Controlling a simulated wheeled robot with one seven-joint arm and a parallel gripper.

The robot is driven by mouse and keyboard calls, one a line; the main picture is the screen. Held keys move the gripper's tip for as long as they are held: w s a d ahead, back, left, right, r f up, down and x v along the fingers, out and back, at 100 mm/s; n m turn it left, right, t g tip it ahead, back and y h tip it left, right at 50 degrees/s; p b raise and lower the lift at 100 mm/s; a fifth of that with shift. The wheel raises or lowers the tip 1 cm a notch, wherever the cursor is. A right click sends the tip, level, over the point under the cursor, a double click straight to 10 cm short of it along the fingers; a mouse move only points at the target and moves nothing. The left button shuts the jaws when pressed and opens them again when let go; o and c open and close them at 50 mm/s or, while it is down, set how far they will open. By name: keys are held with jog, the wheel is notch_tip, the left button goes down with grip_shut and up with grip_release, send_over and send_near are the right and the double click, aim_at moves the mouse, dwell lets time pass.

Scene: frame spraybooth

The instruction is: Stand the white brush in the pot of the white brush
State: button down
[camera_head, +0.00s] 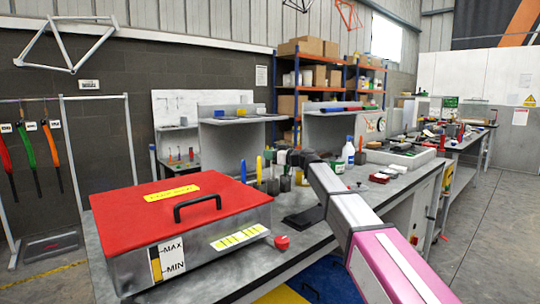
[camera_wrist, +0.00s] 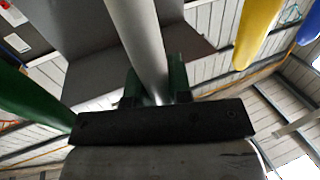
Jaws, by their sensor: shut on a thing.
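The white brush shows in the wrist view as a pale, smooth handle (camera_wrist: 140,38) running up out of the top of the picture. My gripper (camera_wrist: 156,84) is shut on this handle, one dark finger on each side. In the head view my gripper (camera_head: 306,158) is at the cluster of pots on the bench, and my arm reaches in from the lower right. The brush's lower end is hidden. I cannot tell which pot belongs to the white brush, or whether the brush stands in one.
Green (camera_wrist: 28,95), yellow (camera_wrist: 258,32) and blue (camera_wrist: 311,28) handles rise close around my gripper. A red-lidded metal box (camera_head: 180,225) fills the bench's left front. A white bottle (camera_head: 348,152) and a grey tray (camera_head: 400,157) stand to the right.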

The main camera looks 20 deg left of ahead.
jog(key=c, duration=1)
grip_release()
jog(key=shift+o, duration=0.2)
jog(key=s+d, duration=0.1)
jog(key=d, duration=0.9)
jog(key=shift+s+d, duration=0.3)
jog(key=shift+s, duration=0.1)
